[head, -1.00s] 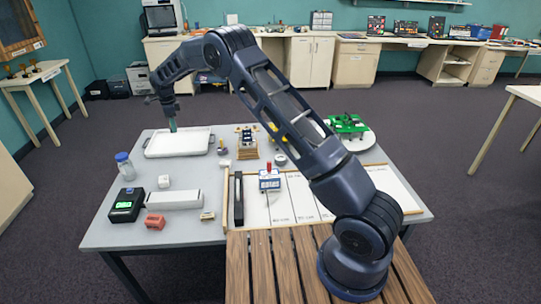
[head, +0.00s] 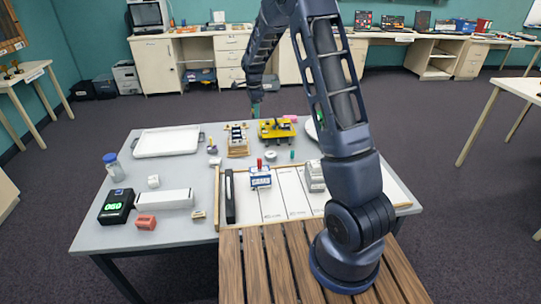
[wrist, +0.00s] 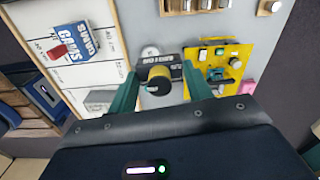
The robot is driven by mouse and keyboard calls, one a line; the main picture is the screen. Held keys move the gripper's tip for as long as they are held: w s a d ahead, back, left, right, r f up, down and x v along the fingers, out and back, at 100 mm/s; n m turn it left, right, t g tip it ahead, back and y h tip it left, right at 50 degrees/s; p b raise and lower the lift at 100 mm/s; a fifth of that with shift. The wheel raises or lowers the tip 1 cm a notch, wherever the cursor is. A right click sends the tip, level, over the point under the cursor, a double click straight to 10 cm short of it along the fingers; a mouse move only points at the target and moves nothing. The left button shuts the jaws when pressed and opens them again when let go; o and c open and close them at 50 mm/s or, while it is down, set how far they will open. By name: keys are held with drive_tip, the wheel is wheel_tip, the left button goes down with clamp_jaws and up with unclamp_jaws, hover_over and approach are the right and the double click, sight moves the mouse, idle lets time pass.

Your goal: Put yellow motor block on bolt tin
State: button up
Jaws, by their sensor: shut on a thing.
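My gripper (head: 256,106) hangs over the far middle of the table in the head view. In the wrist view its teal fingers (wrist: 160,88) are closed on a dark block with a yellow cylinder, apparently the yellow motor block (wrist: 158,76). The block's label appears upside down. In the head view I cannot make out the held block. A small round grey tin (head: 270,156), perhaps the bolt tin, stands on the table, nearer than the yellow board. It seems to show behind the block in the wrist view (wrist: 150,51), partly hidden.
A yellow board (head: 277,131) with parts and a wooden crate (head: 237,142) stand close by. The blue CAMS box (head: 260,178) and a grey device (head: 315,176) are on the white panels. A white tray (head: 168,141) lies at the left. My arm hides the table's right side.

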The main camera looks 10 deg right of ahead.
hover_over(271, 154)
wheel_tip(271, 154, down, 20)
idle(0.7)
drive_tip(key=shift+f, duration=0.15)
drive_tip(key=o, duration=1)
